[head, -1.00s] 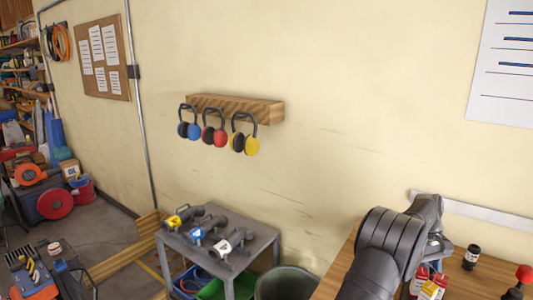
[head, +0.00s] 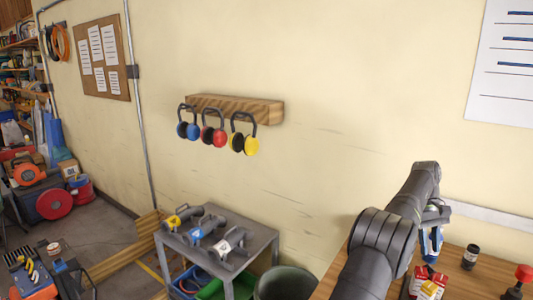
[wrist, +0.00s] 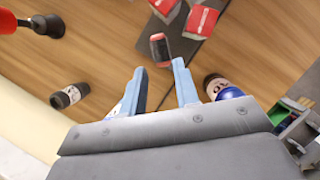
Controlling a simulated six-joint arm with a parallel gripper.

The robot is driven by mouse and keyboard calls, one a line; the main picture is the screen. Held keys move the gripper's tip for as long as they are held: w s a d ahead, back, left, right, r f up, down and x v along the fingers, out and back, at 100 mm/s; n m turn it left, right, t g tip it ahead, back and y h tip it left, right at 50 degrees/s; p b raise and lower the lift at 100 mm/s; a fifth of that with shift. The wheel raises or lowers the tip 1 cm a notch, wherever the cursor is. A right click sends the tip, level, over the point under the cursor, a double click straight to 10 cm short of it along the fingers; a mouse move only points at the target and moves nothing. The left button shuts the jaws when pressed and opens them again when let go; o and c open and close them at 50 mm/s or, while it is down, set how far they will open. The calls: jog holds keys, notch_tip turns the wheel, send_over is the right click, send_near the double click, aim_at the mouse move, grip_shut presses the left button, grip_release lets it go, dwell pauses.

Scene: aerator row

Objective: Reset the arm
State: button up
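My gripper (head: 431,243) hangs pointing down over the wooden table at the right of the head view, with its blue fingers showing below the dark wrist. In the wrist view my gripper (wrist: 160,82) has its two blue fingers apart, with nothing held between them. A dark cylinder with a reddish end (wrist: 160,48) lies beyond the fingertips, clear of them. My forearm covers part of the table in the head view.
The wooden table (head: 455,268) bears a dark bottle (head: 471,256), red-and-yellow packs (head: 428,284) and a red-topped item (head: 523,274). A grey cart (head: 258,243) with several torch-like tools stands left. Several ear defenders (head: 214,133) hang under a wall shelf (head: 240,107).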

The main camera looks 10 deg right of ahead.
aim_at(430, 269)
jog(key=x, duration=0.9)
jog(key=shift+s+f, duration=0.1)
jog(key=shift+f, duration=0.2)
notch_tip(430, 269, up, 10)
jog(key=shift+s+a+r, duration=0.1)
jog(key=shift+a+r, duration=0.1)
jog(key=shift+r, duration=0.05)
jog(key=s+a+f+n+h, duration=0.1)
jog(key=s+a+n, duration=0.2)
jog(key=s+a, duration=0.5)
jog(key=s+a+f+n+h, duration=0.1)
jog(key=s+a+n, duration=0.3)
jog(key=s+a, duration=0.4)
jog(key=shift+s+a+f+t+h, duration=0.2)
jog(key=shift+a+f+t+h, duration=0.35)
jog(key=shift+a, duration=3.2)
jog(key=shift+f, duration=0.1)
